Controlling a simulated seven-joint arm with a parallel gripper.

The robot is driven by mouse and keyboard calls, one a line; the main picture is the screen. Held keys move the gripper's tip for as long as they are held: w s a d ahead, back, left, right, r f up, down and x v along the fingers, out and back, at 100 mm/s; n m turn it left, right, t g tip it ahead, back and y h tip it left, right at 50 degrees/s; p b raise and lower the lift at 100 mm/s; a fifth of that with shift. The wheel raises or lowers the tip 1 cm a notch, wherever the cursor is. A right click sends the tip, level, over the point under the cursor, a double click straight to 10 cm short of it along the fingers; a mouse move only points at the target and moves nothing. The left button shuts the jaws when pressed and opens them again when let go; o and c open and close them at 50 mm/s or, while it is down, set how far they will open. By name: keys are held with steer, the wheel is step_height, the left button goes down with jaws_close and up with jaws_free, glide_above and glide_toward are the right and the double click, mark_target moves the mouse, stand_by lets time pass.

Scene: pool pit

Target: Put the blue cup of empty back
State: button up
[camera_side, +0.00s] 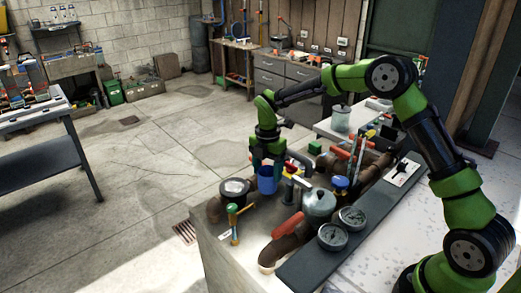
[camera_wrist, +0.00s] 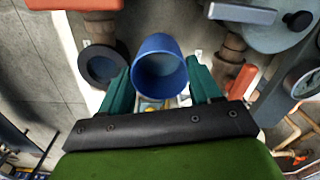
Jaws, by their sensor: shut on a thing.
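The blue cup (camera_side: 267,181) is upright near the left end of the work surface in the side view. In the wrist view the blue cup (camera_wrist: 159,72) sits between the two green fingers, its opening facing the camera; its inside looks empty. My gripper (camera_side: 268,160) points down over the cup in the side view. In the wrist view my gripper (camera_wrist: 160,85) is shut on the cup. I cannot tell whether the cup's base touches anything below it.
Brown pipes (camera_side: 290,245), a grey round-lidded vessel (camera_side: 319,204), dial gauges (camera_side: 352,217) and a dark-capped pipe end (camera_side: 235,187) crowd the surface around the cup. A green-topped tool (camera_side: 233,215) stands at the front left. Open concrete floor (camera_side: 130,190) lies to the left.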

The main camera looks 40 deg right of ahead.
steer(key=shift+s+d+f+m, duration=0.1)
steer(key=shift+f+m, duration=0.35)
steer(key=shift+m, duration=0.65)
steer(key=shift+f, duration=0.25)
steer(key=shift+m, duration=0.3)
step_height(320, 180, down, 10)
steer(key=shift+r, duration=0.25)
steer(key=shift+f, duration=0.15)
steer(key=o, duration=1.1)
